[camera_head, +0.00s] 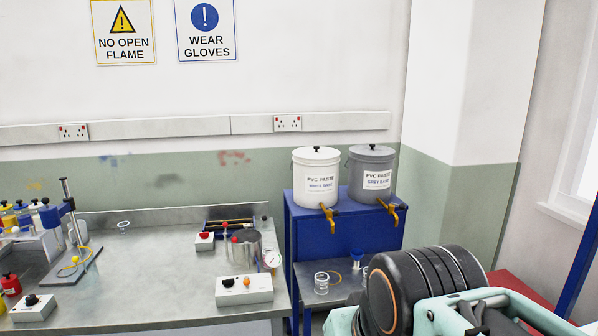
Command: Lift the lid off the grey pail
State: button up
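The grey pail (363,184) stands upright on a blue stand at the right of the bench, against the wall. Its grey lid (385,151) is on top and has a small black knob (372,146) in the middle. Parts of my own arm show at the lower right, well below and in front of the pail. I see no gripper fingertips.
A lidded white pail (316,190) stands close left of the grey one on the blue stand (345,230). A lower shelf holds clear jars (321,283). The metal bench (150,270) at left carries a pot, control boxes and bottles. A wall pillar (450,100) rises right of the pails.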

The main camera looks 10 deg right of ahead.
aim_at(371, 151)
jog(key=i+l, duration=0.3)
jog(key=i+l+z, duration=0.15)
jog(key=i+l, duration=0.15)
jog(key=i, duration=0.25)
jog(key=i+l, duration=0.25)
jog(key=i, duration=0.15)
jog(key=i+l+z, duration=0.1)
jog(key=i+l, duration=0.15)
jog(key=i, duration=0.2)
